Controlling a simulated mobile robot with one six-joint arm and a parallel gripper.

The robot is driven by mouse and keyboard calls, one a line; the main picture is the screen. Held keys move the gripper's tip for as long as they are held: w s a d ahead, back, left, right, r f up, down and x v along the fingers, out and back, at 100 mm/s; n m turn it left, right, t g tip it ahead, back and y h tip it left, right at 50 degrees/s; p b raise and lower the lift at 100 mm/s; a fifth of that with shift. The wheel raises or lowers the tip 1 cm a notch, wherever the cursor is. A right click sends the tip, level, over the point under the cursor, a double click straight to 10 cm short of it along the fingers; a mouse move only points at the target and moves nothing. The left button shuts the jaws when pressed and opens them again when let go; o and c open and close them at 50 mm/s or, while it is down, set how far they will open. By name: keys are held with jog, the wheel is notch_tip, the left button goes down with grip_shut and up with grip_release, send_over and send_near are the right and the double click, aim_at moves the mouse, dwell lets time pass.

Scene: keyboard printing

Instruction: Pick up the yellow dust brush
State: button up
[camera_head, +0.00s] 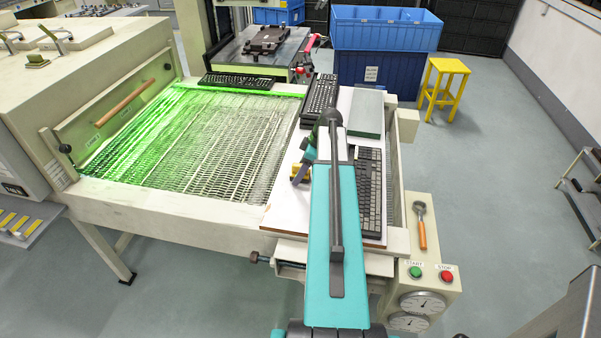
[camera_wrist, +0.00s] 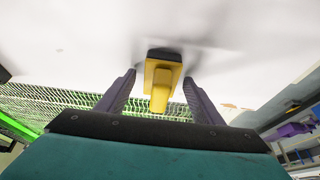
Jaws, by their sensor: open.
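The yellow dust brush (camera_wrist: 160,82) shows in the wrist view, with a dark part at its far end. It lies on a white board, between the two purple fingers of my gripper (camera_wrist: 159,76). The fingers stand apart, with a visible gap on each side of the brush. In the head view, a small piece of the yellow brush (camera_head: 307,171) shows close to my gripper (camera_head: 297,178). My teal arm hides part of the board and the area around the brush.
A grey-green box (camera_head: 366,112) stands behind. The green-lit mesh conveyor (camera_head: 215,145) lies left.

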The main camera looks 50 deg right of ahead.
aim_at(300, 165)
dwell(0.5)
jog(key=c, duration=1.3)
jog(key=shift+o, duration=0.2)
jog(key=shift+r, duration=0.15)
jog(key=shift+r+b, duration=0.8)
jog(key=shift+r, duration=0.6)
jog(key=s+d+b, duration=0.1)
jog(key=s+d, duration=0.2)
jog(key=s+d+r+b, duration=0.1)
jog(key=s+d+b, duration=0.1)
jog(key=s+d, duration=0.2)
jog(key=s+d+r+b, duration=0.1)
jog(key=s+d, duration=0.3)
jog(key=shift+d, duration=0.2)
